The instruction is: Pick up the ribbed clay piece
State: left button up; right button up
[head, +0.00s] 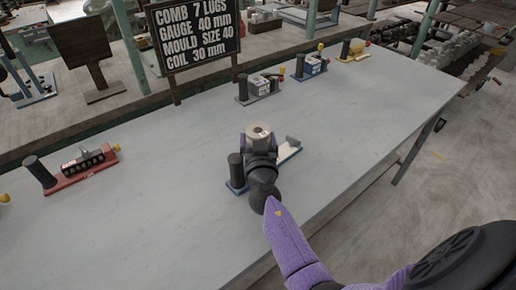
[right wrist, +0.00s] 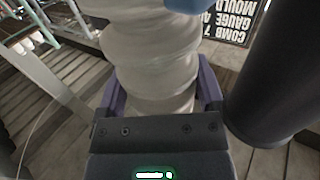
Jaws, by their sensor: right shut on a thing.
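The ribbed clay piece (right wrist: 150,55) is a pale grey column with rounded ridges, filling the middle of the right wrist view. In the head view only its round top with a small hole (head: 258,131) shows above my wrist. My right gripper (right wrist: 160,92) is shut on it, with a purple finger along each side. In the head view the right gripper (head: 260,146) is over a small blue-based stand (head: 290,155), mostly hiding it. I cannot tell whether the piece still touches the stand. My left gripper is not in view.
A black post (head: 236,168) stands close beside my right gripper and looms large in the right wrist view (right wrist: 285,75). A red-based stand (head: 75,175) is at left; several stands line the back of the grey table (head: 170,220). A lettered board (head: 195,35) stands behind.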

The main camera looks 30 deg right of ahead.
grip_shut()
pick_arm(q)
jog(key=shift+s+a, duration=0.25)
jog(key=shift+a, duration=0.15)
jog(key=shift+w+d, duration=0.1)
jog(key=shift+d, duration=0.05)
pick_arm(e)
jog(key=shift+r, duration=0.1)
